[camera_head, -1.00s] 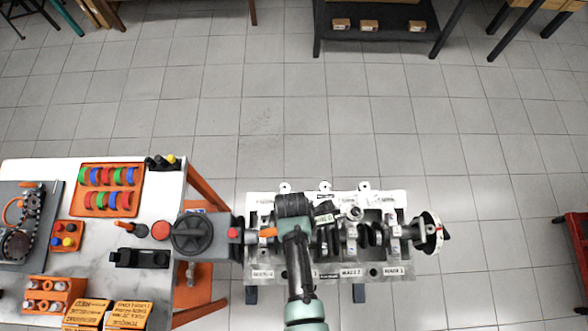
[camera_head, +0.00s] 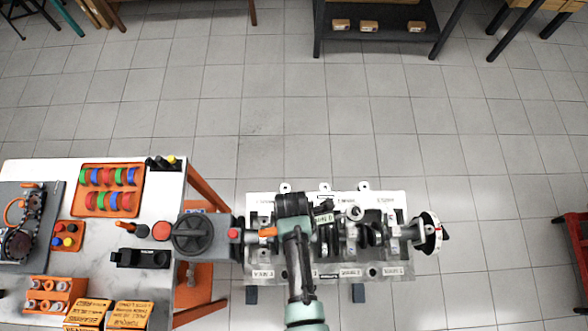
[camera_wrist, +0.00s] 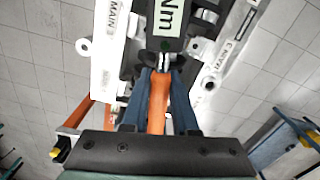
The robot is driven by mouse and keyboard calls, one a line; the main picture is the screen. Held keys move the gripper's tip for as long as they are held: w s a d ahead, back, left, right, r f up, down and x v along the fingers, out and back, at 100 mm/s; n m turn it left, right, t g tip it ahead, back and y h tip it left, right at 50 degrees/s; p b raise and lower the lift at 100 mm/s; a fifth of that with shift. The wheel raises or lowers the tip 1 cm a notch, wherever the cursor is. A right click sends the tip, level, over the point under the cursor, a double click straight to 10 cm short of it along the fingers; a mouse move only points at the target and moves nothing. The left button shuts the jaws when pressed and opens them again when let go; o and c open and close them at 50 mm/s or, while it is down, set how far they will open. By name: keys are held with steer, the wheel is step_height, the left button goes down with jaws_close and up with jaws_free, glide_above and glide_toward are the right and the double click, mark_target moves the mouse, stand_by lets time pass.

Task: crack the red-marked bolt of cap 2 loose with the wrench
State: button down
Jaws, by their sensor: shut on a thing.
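The wrench has an orange handle (camera_wrist: 157,105) and a dark body with a white "Nm" label (camera_wrist: 168,18). My gripper (camera_wrist: 160,76) is shut on the orange handle, with its dark blue fingers on either side. I cannot make out the red-marked bolt of cap 2. My arm and the wrench hide part of the block.
The crankshaft ends in a pale disc (camera_head: 431,232) at the block's right. At left a white workbench (camera_head: 155,205) carries a ring tray (camera_head: 108,190), orange boxes and a dark round fixture (camera_head: 193,235) close to the block. The tiled floor behind the block is clear.

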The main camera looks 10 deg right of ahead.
steer(key=shift+r, duration=1.5)
